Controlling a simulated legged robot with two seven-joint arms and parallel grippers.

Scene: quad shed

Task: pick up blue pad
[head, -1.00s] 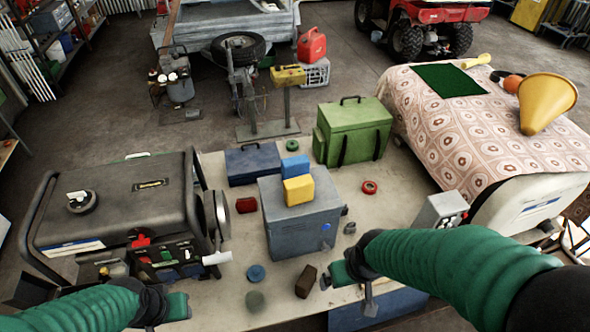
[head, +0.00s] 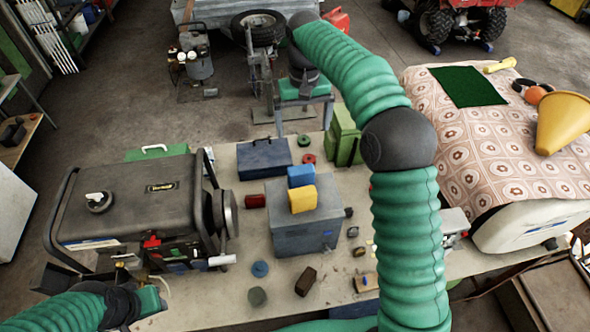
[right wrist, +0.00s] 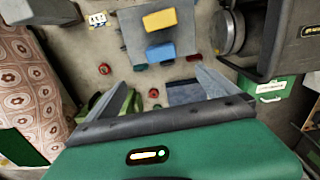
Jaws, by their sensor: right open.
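The blue pad (head: 301,176) rests on top of a grey box (head: 312,240), just behind a yellow pad (head: 303,199). In the right wrist view the blue pad (right wrist: 160,52) lies beyond the fingers, below the yellow pad (right wrist: 160,20) in the picture. My right gripper (head: 304,122) is open and empty, raised behind the grey box on the far side. Its spread fingers (right wrist: 162,82) show in the right wrist view, apart from the pad. My left gripper (head: 150,300) is low at the left, in front of the generator; its jaws are not clear.
A black generator (head: 125,195) stands left of the grey box. A dark blue case (head: 264,158) and a green box (head: 343,132), partly hidden by my right arm, are behind it. A red block (head: 256,201), a blue disc (head: 260,269) and a brown block (head: 306,281) lie around the box.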

